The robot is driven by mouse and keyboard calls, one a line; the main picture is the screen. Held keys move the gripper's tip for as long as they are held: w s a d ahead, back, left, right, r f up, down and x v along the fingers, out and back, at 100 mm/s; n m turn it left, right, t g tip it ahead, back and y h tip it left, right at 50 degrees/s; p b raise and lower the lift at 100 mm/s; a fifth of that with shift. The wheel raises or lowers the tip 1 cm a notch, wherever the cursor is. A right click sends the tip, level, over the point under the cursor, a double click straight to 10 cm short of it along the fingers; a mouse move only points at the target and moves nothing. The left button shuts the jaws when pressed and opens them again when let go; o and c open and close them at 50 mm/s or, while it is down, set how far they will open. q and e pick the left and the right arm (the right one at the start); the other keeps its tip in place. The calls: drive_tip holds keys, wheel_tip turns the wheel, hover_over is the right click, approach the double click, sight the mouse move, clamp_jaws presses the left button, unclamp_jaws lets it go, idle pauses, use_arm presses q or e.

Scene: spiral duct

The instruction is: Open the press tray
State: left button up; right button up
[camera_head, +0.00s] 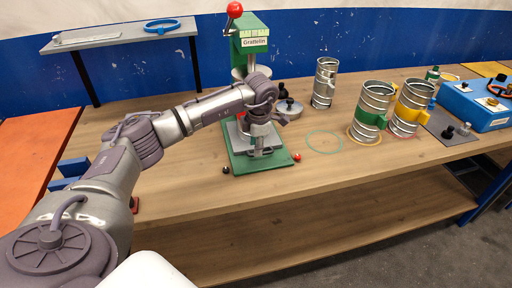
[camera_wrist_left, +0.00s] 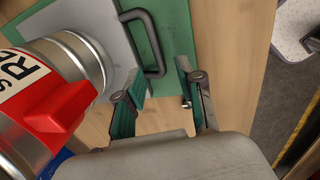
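The green press (camera_head: 250,45), labelled "Grattelin", stands on the bench with a red ball on its lever. Its grey tray (camera_wrist_left: 107,35) lies over the green base (camera_wrist_left: 178,30) and carries a dark U-shaped handle (camera_wrist_left: 158,45). A metal cylinder (camera_wrist_left: 82,52) with a red part and a white label sits over the tray; in the head view my left arm mostly hides it. My left gripper (camera_wrist_left: 158,75) is open, its fingers apart at the handle's front end, with nothing visibly gripped. In the head view the left gripper (camera_head: 262,150) is over the front of the press base. My right gripper is not in view.
Spiral ducts with green (camera_head: 370,118) and yellow (camera_head: 410,108) bands stand to the right, with a plain duct (camera_head: 324,82) behind. A blue box (camera_head: 478,104) is at far right. A grey shelf (camera_head: 115,36) is at back left. The bench front is mostly clear.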

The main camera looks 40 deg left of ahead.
use_arm(q)
drive_tip(key=shift+w+a+f, duration=0.1)
drive_tip(key=shift+f, duration=0.65)
drive_tip(key=shift+w+a+f, duration=0.1)
drive_tip(key=shift+f, duration=0.6)
drive_tip(key=shift+c, duration=0.3)
clamp_jaws()
